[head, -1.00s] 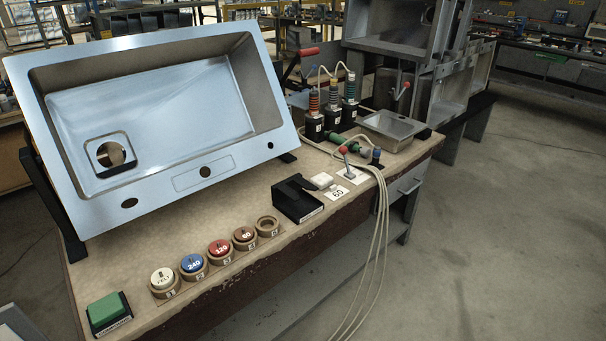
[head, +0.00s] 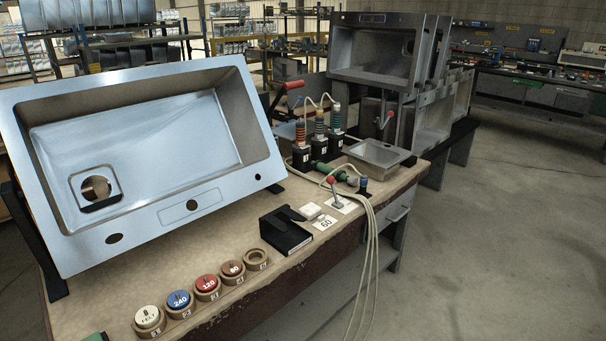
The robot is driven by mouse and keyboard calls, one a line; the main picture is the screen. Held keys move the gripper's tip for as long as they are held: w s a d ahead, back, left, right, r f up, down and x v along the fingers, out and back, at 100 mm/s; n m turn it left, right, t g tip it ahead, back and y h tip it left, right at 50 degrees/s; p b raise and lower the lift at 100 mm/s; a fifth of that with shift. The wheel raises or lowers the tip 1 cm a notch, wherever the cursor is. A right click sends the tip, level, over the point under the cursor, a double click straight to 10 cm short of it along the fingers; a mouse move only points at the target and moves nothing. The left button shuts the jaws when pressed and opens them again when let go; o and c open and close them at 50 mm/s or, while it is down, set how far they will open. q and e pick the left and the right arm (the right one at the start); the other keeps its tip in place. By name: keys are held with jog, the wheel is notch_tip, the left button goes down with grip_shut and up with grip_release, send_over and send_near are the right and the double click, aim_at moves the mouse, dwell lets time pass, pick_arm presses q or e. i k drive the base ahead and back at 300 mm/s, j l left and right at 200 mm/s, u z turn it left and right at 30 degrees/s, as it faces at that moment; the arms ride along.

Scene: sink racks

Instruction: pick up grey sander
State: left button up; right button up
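Neither of my grippers is in view. I cannot single out a grey sander with certainty.
A large tilted steel sink (head: 140,215) fills the bench's left. Several labelled discs in round holders (head: 206,286) line the front edge. A black box (head: 285,233) and a steel tray (head: 378,158) are on the bench (head: 240,225). Open floor (head: 490,240) lies right.

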aim_at(319, 139)
jog(key=i+u, duration=0.1)
jog(key=u, duration=0.3)
jog(key=i+l+u, duration=0.1)
jog(key=u, duration=0.3)
jog(key=l+u, duration=0.2)
jog(key=u, duration=0.2)
jog(key=i, duration=0.05)
